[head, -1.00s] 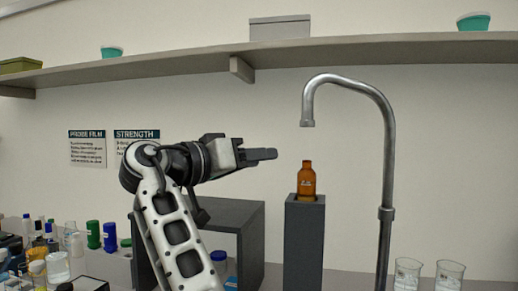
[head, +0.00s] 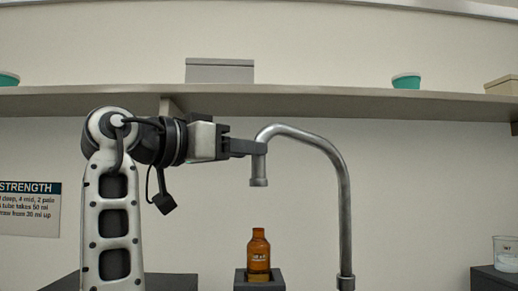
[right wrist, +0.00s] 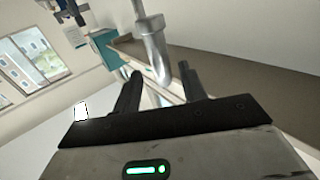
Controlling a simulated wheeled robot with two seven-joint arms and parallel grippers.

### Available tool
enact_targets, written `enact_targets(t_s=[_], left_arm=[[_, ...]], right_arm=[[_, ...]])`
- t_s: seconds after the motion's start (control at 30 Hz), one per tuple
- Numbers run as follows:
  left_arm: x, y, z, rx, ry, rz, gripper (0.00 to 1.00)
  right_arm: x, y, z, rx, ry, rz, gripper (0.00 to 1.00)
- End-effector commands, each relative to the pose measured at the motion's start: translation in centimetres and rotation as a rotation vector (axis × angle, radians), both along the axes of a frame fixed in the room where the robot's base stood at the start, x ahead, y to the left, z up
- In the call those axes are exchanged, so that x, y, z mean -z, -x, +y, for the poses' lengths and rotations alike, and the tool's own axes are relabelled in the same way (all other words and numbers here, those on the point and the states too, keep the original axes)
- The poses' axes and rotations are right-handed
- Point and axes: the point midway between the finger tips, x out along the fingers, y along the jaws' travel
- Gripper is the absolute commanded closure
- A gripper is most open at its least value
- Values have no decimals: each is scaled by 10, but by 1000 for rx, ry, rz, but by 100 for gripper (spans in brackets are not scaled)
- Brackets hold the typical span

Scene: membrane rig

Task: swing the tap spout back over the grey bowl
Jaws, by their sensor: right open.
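The tap (head: 345,215) is a grey metal pipe that rises at the right and curves over to the left. Its spout end (head: 259,172) points down, above and behind or in front of a brown bottle; I cannot tell which. My right gripper (head: 250,147) is at the spout's down-turned part, its fingers overlapping it in the head view. In the right wrist view the gripper (right wrist: 160,70) is open, with the spout (right wrist: 154,45) showing between its two fingers. I cannot tell whether they touch. The grey bowl and my left gripper are not in view.
A shelf (head: 300,103) runs along the wall above, carrying a grey box (head: 220,71) and a teal bowl (head: 406,82). A glass beaker (head: 506,254) stands at the right.

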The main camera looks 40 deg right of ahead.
Motion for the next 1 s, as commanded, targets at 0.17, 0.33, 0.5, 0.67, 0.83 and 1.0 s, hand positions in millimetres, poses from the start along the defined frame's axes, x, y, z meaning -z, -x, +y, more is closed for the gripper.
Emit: enact_targets(t_s=[0.17,0.33,0.5,0.67,0.83,1.0], left_arm=[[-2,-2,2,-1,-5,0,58],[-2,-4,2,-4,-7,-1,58],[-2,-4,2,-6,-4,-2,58],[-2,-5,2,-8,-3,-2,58],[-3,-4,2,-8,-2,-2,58],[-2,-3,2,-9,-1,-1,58]], right_arm=[[0,2,-27,0,-1,1,58],[0,3,-38,-1,0,0,58],[0,2,-40,-1,0,0,58],[0,2,-40,-1,0,0,66],[0,2,-40,-2,1,0,100],[0,3,-41,-2,0,0,100]])
